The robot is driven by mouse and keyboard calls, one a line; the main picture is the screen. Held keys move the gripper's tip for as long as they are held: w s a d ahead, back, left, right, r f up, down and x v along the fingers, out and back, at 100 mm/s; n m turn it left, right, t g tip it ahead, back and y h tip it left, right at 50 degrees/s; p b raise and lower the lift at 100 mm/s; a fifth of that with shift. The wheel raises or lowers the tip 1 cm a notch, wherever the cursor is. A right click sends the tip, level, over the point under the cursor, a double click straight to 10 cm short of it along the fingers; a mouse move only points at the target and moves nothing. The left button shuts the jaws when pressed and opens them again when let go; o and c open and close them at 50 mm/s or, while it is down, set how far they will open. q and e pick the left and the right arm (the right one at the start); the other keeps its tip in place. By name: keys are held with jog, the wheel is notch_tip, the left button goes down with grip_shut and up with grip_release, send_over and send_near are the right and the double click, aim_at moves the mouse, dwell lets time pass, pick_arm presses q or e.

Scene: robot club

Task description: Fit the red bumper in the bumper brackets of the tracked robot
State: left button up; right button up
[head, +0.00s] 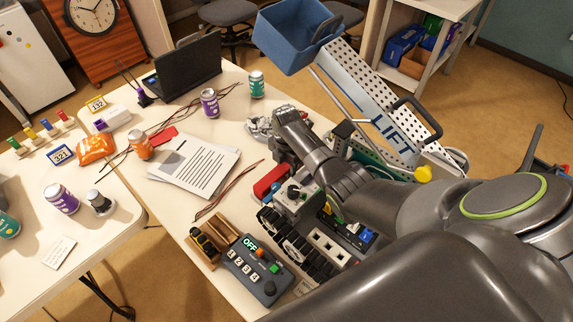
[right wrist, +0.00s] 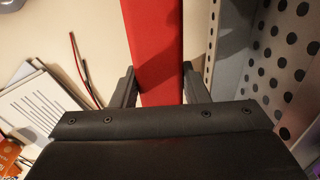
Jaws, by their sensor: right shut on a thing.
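The tracked robot (head: 310,220) stands on the table in the head view, with black tracks, a grey box and a blue board on it. My right arm covers part of it. The red bumper (head: 268,182) shows beside its far-left end. In the right wrist view the red bumper (right wrist: 155,45) is a long red bar between the two fingers. My right gripper (right wrist: 162,88) is shut on it; in the head view this gripper (head: 284,150) is seen from behind, its fingertips mostly hidden. I cannot make out the bumper brackets or whether the bumper touches them. My left gripper is not in view.
A perforated lift ramp (head: 362,105) with a blue bin (head: 292,38) stands right of the gripper. A control box (head: 255,270) reading OFF sits near the front edge. Printed papers (head: 195,165), loose wires, cans and a laptop (head: 185,68) lie left and behind.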

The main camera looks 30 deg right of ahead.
jog(key=shift+f, duration=0.15)
dwell(0.5)
jog(key=o, duration=1.2)
jog(key=shift+o, duration=0.2)
jog(key=shift+r+p, duration=3.5)
jog(key=shift+p, duration=0.15)
